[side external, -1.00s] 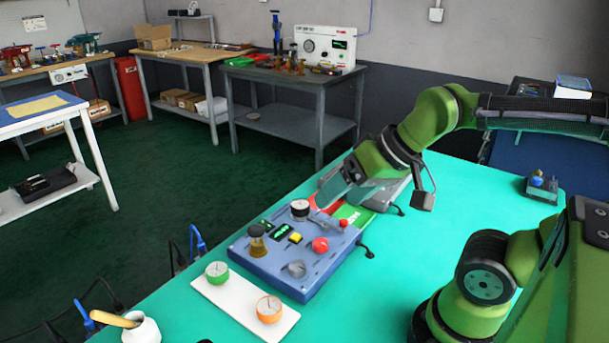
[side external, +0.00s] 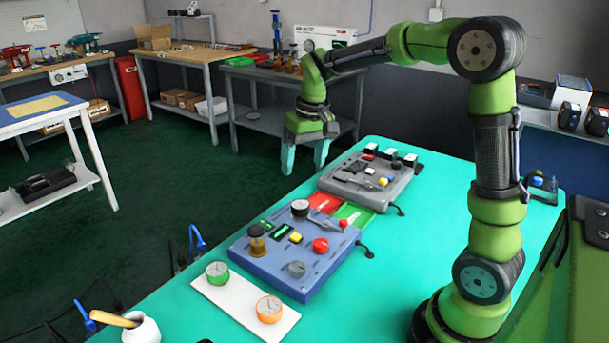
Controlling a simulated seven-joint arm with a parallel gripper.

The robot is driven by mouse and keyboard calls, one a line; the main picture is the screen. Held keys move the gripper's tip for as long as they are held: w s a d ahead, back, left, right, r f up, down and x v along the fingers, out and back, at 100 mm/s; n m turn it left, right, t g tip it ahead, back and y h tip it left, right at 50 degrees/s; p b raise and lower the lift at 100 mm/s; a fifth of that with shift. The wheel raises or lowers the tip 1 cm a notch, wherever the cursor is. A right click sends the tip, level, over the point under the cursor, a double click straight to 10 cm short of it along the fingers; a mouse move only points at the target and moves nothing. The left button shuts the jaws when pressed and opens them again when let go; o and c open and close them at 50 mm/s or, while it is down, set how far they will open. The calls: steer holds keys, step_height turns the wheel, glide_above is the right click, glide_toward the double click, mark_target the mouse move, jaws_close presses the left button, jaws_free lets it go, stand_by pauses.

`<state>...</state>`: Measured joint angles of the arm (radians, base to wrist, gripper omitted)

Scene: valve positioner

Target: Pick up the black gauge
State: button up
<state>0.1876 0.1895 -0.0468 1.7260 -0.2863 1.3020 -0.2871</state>
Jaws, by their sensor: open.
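The black gauge (side external: 300,208), a small round piece with a dark rim and a pale face, sits at the back corner of the blue panel (side external: 262,272). My gripper (side external: 304,164) points down with its two pale teal fingers apart and nothing between them. In the picture it is above the black gauge, near the table's far left edge and left of the grey panel (side external: 345,193). It is apart from the gauge; its exact height and depth are hard to tell.
A green gauge (side external: 217,272) and an orange gauge (side external: 269,309) sit on a white plate (side external: 240,303). The blue panel carries a red knob (side external: 320,245), a lever and a brass-coloured part (side external: 257,241). Red and green pads lie between the panels. The teal table (side external: 395,270) is clear at right.

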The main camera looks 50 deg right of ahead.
steer(key=w+d+f+g, duration=0.1)
steer(key=w+d, duration=0.3)
steer(key=n, duration=0.2)
glide_toward(301, 204)
steer(key=shift+g, duration=0.3)
steer(key=f, duration=0.2)
steer(key=w+f, duration=0.1)
steer(key=f, duration=0.2)
steer(key=shift+d+f, duration=0.1)
steer(key=shift+f, duration=0.05)
steer(key=shift+s+a+f, duration=0.1)
steer(key=shift+f, duration=1.2)
steer(key=shift+s+a+f, duration=0.1)
steer(key=shift+f, duration=1.2)
steer(key=c, duration=1.2)
steer(key=shift+r, duration=0.1)
